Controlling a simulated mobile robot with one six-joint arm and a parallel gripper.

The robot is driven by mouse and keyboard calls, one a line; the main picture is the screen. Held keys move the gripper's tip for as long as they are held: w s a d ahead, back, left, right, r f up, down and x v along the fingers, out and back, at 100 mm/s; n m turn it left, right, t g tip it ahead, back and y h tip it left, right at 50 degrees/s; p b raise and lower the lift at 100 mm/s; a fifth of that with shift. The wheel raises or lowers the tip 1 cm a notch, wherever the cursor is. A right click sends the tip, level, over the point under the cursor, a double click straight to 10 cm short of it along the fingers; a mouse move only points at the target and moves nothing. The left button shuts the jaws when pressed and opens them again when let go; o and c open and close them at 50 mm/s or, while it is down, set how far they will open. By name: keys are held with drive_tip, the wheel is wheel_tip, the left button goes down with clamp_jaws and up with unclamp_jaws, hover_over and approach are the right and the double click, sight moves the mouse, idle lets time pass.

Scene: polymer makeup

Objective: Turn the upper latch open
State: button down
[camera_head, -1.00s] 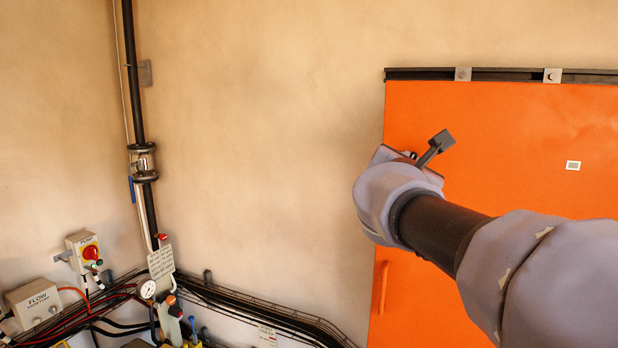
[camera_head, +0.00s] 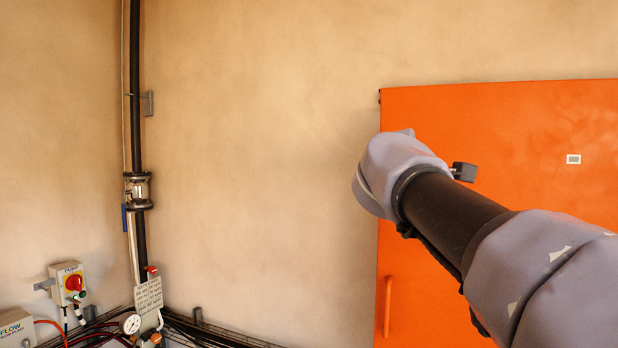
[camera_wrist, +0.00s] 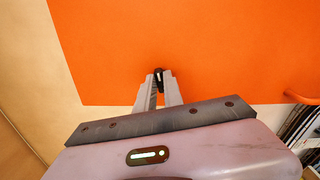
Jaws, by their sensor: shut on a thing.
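The upper latch (camera_wrist: 159,72) shows in the wrist view as a small dark piece between my fingertips, against the orange door (camera_wrist: 215,45). My gripper (camera_wrist: 158,79) is shut on it. Most of the latch is hidden by the fingers, so its exact angle cannot be told. In the head view the orange door (camera_head: 540,125) fills the right side. My wrist covers the latch and the fingertips there, near the door's left edge.
Bare wall (camera_head: 255,150) lies left of the door. A black pipe (camera_head: 135,75) and a pump switch box (camera_head: 69,283) are farther left.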

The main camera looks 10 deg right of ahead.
drive_tip(key=shift+f+m+b, duration=0.1)
drive_tip(key=shift+m+b, duration=0.7)
drive_tip(key=shift+m, duration=0.4)
drive_tip(key=c, duration=1.5)
unclamp_jaws()
drive_tip(key=shift+o, duration=0.2)
